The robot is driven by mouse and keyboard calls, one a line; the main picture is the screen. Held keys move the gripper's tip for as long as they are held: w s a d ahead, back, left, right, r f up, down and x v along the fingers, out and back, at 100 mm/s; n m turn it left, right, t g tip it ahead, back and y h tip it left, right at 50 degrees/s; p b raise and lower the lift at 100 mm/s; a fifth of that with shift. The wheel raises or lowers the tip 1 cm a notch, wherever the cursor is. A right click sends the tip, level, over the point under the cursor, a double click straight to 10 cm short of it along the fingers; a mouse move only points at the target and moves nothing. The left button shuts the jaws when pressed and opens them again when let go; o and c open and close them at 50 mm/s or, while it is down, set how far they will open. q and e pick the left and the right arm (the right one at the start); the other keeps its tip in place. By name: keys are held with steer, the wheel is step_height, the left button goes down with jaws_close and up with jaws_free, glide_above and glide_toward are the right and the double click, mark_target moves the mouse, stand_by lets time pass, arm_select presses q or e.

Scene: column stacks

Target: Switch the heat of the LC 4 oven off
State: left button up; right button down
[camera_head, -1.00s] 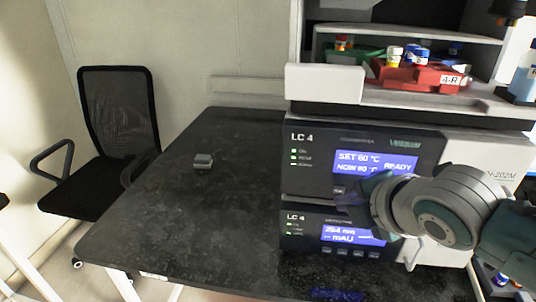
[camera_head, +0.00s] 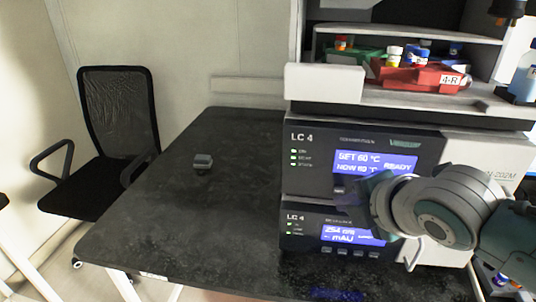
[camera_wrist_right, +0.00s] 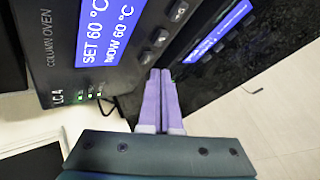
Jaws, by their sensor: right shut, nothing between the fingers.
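The LC 4 column oven (camera_head: 312,175) is the upper dark-fronted unit on the bench. Its blue display (camera_head: 375,164) reads SET 60 °C, NOW 60 °C, READY. Small green indicator lights (camera_head: 293,157) show at its left. The display (camera_wrist_right: 97,30) and dark buttons (camera_wrist_right: 160,37) also show in the right wrist view. My right gripper (camera_head: 368,203) is in front of the panel's lower part, hiding most of the button row; one button (camera_head: 339,190) stays visible. In the wrist view its fingers (camera_wrist_right: 160,73) are together and empty, near the lowest visible button. My left gripper is not in view.
A second LC 4 unit (camera_head: 300,240) with a blue display sits directly below the oven. A red rack (camera_head: 420,77) with vials stands on top. A black chair (camera_head: 115,120) stands beyond.

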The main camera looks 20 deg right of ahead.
steer(key=shift+w+d, duration=0.1)
stand_by(0.4)
steer(key=shift+w+d, duration=0.15)
steer(key=shift+w, duration=0.15)
steer(key=shift+w+d, duration=0.2)
steer(key=shift+w, duration=0.15)
stand_by(0.7)
steer(key=shift+s, duration=0.1)
steer(key=shift+s+a+p, duration=0.45)
steer(key=shift+s+p, duration=0.2)
